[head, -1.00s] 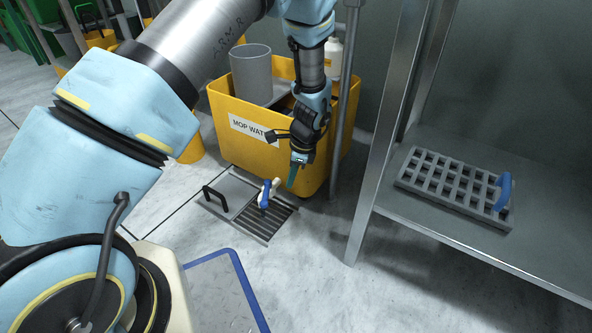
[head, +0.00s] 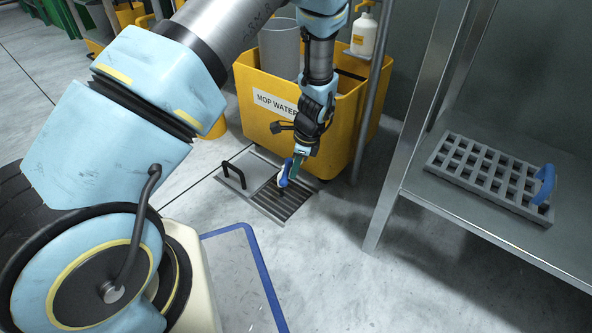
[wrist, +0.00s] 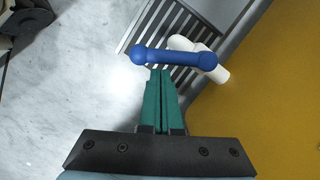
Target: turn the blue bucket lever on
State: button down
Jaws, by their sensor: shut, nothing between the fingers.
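The blue lever (wrist: 172,58) shows in the wrist view as a short bar with rounded ends, lying crosswise over a white pipe fitting (wrist: 212,72). In the head view the blue lever (head: 284,172) stands above the floor drain, in front of the yellow bucket (head: 262,118) marked "MOP WATER". My gripper (head: 297,161) points down with its green fingers closed together and empty. In the wrist view the fingertips (wrist: 161,72) are right at the lever's near side; I cannot tell whether they touch it. The white fitting is mostly hidden in the head view.
The slotted drain grate (head: 284,200) and a cover plate with a black handle (head: 232,175) lie in the floor. A metal shelf (head: 450,205) at right carries a grey grid (head: 487,172) with a blue handle. A blue-edged panel (head: 238,275) is at the bottom. The floor between is clear.

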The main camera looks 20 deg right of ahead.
jog(key=shift+a+r+m+p, duration=0.1)
jog(key=shift+a+m+p, duration=0.5)
jog(key=shift+p, duration=0.55)
jog(key=shift+w+a+r+m+p, duration=0.1)
jog(key=shift+a+m+p, duration=0.15)
jog(key=shift+m+p, duration=0.65)
jog(key=shift+w+a+m+t+h+p, duration=0.3)
jog(key=shift+a+m+t+p, duration=0.15)
jog(key=shift+m+p, duration=0.5)
jog(key=shift+w+a+p, duration=0.15)
jog(key=shift+a+p, duration=0.1)
jog(key=shift+p, duration=0.35)
jog(key=shift+f, duration=0.2)
